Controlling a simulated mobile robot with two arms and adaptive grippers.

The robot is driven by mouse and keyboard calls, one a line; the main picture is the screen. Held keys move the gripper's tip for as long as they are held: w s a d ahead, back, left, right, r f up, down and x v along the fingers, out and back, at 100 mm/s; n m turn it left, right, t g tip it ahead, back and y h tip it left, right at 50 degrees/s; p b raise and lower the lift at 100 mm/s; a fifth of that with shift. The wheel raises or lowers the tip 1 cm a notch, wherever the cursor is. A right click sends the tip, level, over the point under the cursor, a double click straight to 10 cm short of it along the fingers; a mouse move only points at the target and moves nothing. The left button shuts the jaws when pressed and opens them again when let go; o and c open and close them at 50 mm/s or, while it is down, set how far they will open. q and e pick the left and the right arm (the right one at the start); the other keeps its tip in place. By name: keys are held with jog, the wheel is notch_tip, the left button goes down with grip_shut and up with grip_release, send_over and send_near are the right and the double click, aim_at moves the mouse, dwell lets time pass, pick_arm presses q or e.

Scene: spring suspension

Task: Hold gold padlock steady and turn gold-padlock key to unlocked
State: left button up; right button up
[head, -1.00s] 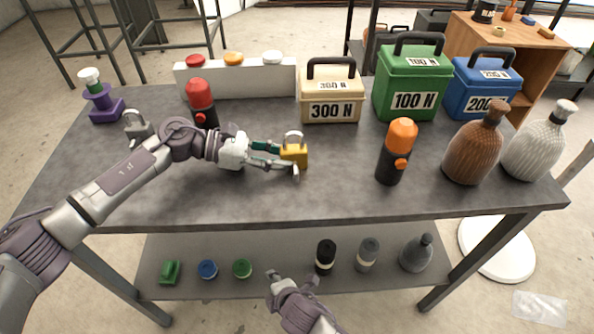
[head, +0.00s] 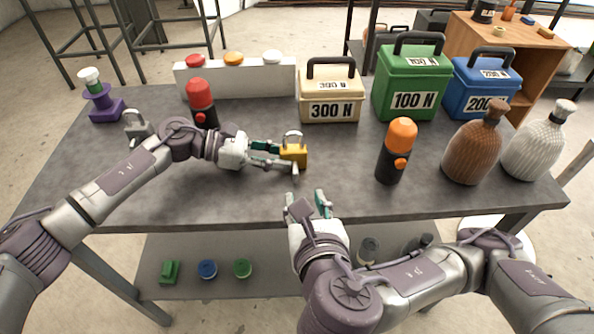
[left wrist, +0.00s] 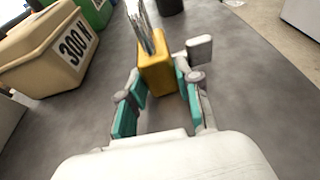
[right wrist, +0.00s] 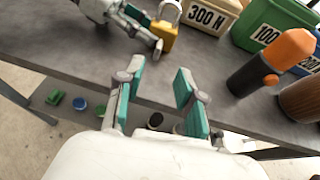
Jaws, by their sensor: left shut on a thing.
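The gold padlock (head: 293,154) stands upright on the grey table, its silver shackle on top. It also shows in the left wrist view (left wrist: 156,70) and the right wrist view (right wrist: 163,36). My left gripper (head: 287,161) is shut on the padlock's body from the left. In the left wrist view a grey tab-like piece (left wrist: 199,49), possibly the key, sticks out at the padlock's right side. My right gripper (head: 307,204) is open and empty at the table's front edge, in front of the padlock and apart from it.
A silver padlock (head: 138,127) stands at the left. A red-capped cylinder (head: 201,103) stands behind my left arm. An orange-topped cylinder (head: 394,152) stands to the right, with bottles (head: 475,145) beyond. The cream 300 N case (head: 331,97) is behind. Table between padlock and orange-topped cylinder is clear.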

aim_at(297, 173)
jog(key=x, duration=1.1)
jog(key=shift+w+f, duration=0.2)
jog(key=shift+w, duration=0.1)
grip_shut()
